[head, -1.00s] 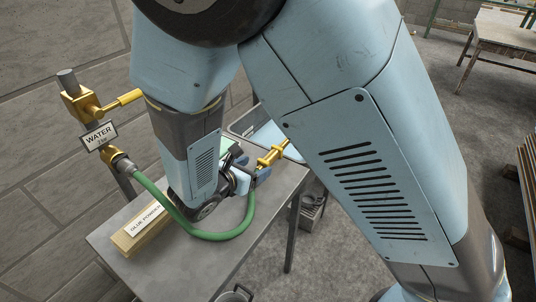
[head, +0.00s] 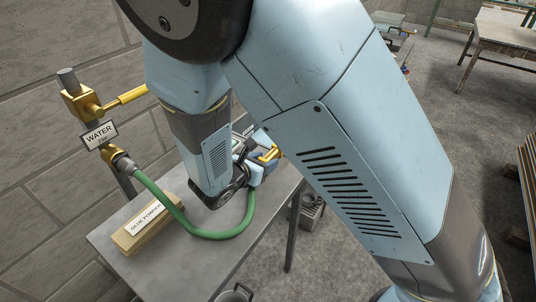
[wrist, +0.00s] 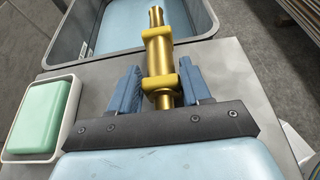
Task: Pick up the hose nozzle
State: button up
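The hose nozzle (wrist: 158,55) is brass, with a raised collar near its base, and points away from me in the wrist view. In the head view a piece of the nozzle (head: 270,153) shows between my arm links. My gripper (wrist: 162,85) has its two blue fingers on either side of the lower collar, with no clear gap, so it looks shut on the nozzle. In the head view the green hose (head: 200,232) runs from the water tap (head: 112,155) in a loop to my gripper. Whether the nozzle touches the table cannot be told.
A grey table (head: 165,278) carries a glue powder block (head: 148,228). In the wrist view a grey tub (wrist: 70,48) lies ahead and a white dish (wrist: 14,150) with a green block (wrist: 42,110) is at left. A brick wall (head: 40,200) stands at left.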

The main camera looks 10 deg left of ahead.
jog(key=c, duration=0.8)
jog(key=shift+o, duration=0.2)
jog(key=shift+r, duration=0.1)
